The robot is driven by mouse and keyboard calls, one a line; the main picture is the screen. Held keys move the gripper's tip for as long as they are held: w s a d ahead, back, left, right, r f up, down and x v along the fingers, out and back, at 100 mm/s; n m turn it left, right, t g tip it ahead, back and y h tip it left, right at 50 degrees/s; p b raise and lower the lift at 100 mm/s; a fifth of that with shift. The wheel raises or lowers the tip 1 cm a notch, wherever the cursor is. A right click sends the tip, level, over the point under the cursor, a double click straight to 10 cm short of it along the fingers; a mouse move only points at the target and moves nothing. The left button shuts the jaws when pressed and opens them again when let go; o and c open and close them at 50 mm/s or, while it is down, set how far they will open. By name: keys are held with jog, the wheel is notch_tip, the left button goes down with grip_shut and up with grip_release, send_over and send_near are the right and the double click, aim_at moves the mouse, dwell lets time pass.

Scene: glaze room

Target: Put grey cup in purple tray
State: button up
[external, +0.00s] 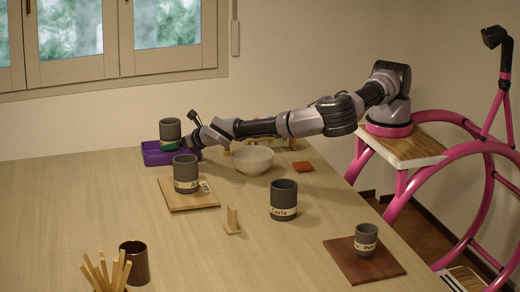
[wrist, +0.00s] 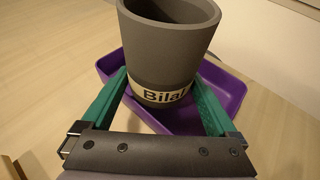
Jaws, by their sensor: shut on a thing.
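A grey cup (wrist: 168,38) with a white label reading "Bilal" is upright between the green fingers of my gripper (wrist: 160,92). My gripper is shut on it, one finger on each side. The same cup (external: 170,129) shows at the far left of the table in the external view. The purple tray (wrist: 232,82) lies below and around the cup in the wrist view. In the external view the tray's rim (external: 150,155) shows under the cup. The cup is over the tray's inside; I cannot tell whether its base touches the floor of the tray.
Other grey cups stand nearby: one (external: 185,170) on a wooden board just in front of the tray, one labelled "Carla" (external: 284,195), and a smaller one (external: 366,234) on a brown board. A cream bowl (external: 252,160) sits below my arm.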

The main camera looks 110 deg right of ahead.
jog(key=shift+f, duration=0.35)
jog(key=o, duration=1.3)
jog(key=shift+c, duration=0.2)
